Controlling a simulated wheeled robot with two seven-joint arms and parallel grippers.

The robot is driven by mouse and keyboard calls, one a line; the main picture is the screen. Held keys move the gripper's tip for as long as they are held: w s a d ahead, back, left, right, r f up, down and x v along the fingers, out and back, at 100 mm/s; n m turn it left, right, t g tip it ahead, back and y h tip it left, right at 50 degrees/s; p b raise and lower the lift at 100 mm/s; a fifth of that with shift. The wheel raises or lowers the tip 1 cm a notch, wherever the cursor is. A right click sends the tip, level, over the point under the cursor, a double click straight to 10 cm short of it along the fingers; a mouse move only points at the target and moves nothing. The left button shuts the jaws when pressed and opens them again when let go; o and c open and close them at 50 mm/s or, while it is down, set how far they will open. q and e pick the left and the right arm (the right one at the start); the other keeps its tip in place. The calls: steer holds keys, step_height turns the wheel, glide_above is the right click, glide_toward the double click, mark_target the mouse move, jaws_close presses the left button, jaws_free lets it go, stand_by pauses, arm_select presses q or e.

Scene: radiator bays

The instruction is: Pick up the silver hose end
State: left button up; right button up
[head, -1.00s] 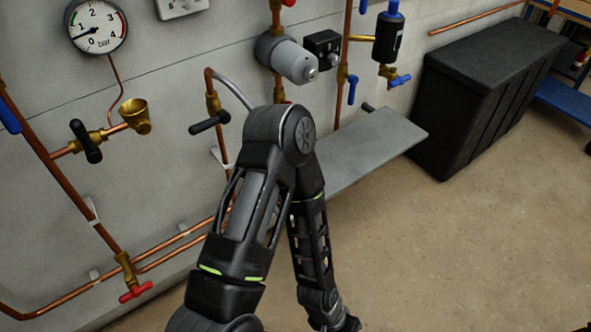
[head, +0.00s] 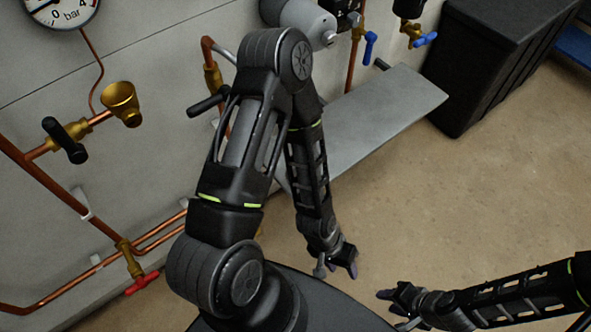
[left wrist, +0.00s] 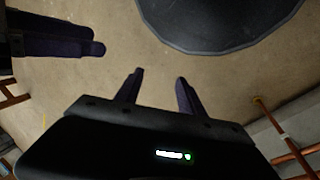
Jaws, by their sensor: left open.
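The silver hose (head: 223,52) shows as a short grey curve leaving a copper pipe on the wall in the head view. It runs behind my left arm, and its end is hidden or cannot be made out. My left gripper (head: 350,264) hangs low over the floor, well below and to the right of the visible hose. The left wrist view shows its two fingers (left wrist: 160,76) apart with nothing between them. My right gripper (head: 386,299) is at the lower right, apart from the left one. Its finger gap is too small to judge.
A grey shelf (head: 400,105) juts from the wall behind my left arm, with a small dark object (head: 382,64) at its back edge. A black chest (head: 490,60) stands right of it. Valves, a brass cup (head: 121,101) and copper pipes line the wall. The floor is clear.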

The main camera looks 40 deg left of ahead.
arm_select(q)
steer(key=shift+o, duration=0.6)
steer(key=w+a+r+m+b, duration=0.1)
steer(key=w+a+b, duration=0.2)
steer(key=w+a, duration=0.2)
steer(key=w, duration=0.3)
steer(key=shift+w+r+t+y, duration=0.2)
steer(key=shift+w+t+y, duration=0.1)
steer(key=shift+w, duration=0.1)
steer(key=w+a+r+m+y+b, duration=0.1)
steer(key=w+a+r+b, duration=0.2)
steer(key=w+a+r, duration=0.35)
steer(key=a+r+y, duration=0.1)
steer(key=a+r, duration=0.2)
steer(key=a, duration=0.1)
steer(key=a+r+b, duration=0.1)
steer(key=a+r, duration=0.2)
steer(key=a, duration=0.1)
steer(key=a+r+m+y+b, duration=0.1)
steer(key=a+r, duration=0.2)
steer(key=a, duration=0.1)
steer(key=shift+s+a+r+g+y, duration=0.1)
steer(key=shift+s+a+g+y, duration=0.1)
steer(key=shift+s+g+y, duration=0.15)
steer(key=shift+s+a+g, duration=0.1)
steer(key=shift+s+g, duration=0.15)
steer(key=shift+s, duration=0.1)
steer(key=shift+f, duration=1.35)
